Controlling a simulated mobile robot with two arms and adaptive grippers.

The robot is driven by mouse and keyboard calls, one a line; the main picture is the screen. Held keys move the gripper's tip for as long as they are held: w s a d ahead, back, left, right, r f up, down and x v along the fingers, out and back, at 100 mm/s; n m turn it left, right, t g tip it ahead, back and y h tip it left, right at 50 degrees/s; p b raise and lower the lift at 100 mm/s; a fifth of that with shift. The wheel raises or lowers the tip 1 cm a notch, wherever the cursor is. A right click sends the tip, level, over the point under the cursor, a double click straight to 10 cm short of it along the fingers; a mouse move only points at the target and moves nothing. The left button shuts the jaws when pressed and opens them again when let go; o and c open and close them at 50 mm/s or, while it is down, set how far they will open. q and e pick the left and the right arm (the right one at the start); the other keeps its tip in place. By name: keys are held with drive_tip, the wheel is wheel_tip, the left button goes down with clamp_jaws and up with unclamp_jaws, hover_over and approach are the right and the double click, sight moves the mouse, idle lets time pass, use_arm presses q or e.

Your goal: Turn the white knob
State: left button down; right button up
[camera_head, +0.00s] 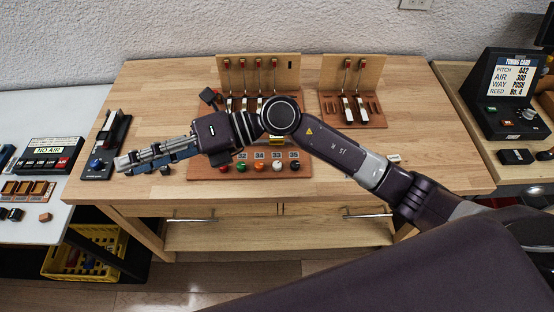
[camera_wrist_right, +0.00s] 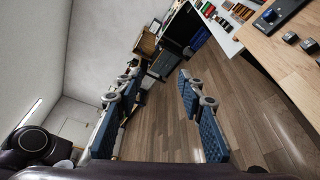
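The white knob (camera_head: 277,166) sits in a row of coloured knobs on the front of a brown board on the wooden table. My right arm passes above and behind this row. My right gripper (camera_head: 122,163) points left, well to the left of the white knob and near the table's left side. In the right wrist view my right gripper (camera_wrist_right: 155,115) shows its two blue finger pads wide apart with nothing between them. The white knob does not show in that view. My left gripper is not in view.
Red (camera_head: 223,168), green (camera_head: 242,167), orange (camera_head: 260,167) and black (camera_head: 295,165) knobs share the row. Upright wooden panels with hammers (camera_head: 352,75) stand behind. A black device with a blue knob (camera_head: 95,163) lies left, near my gripper. A black tuning box (camera_head: 505,118) stands right.

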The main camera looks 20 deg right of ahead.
drive_tip(key=w+d+f+n+g+h, duration=0.1)
drive_tip(key=w+d+f+n+h, duration=0.1)
drive_tip(key=d+f+h, duration=0.6)
drive_tip(key=h, duration=0.8)
hover_over(277, 163)
drive_tip(key=shift+t, duration=0.4)
wheel_tip(277, 163, down, 7)
drive_tip(key=shift+f, duration=0.1)
drive_tip(key=shift+d+f, duration=0.15)
drive_tip(key=shift+f, duration=0.15)
wheel_tip(277, 163, down, 6)
drive_tip(key=shift+s+r+p, duration=0.1)
drive_tip(key=shift+p, duration=1.1)
drive_tip(key=shift+f, duration=0.6)
drive_tip(key=shift+c, duration=0.4)
clamp_jaws()
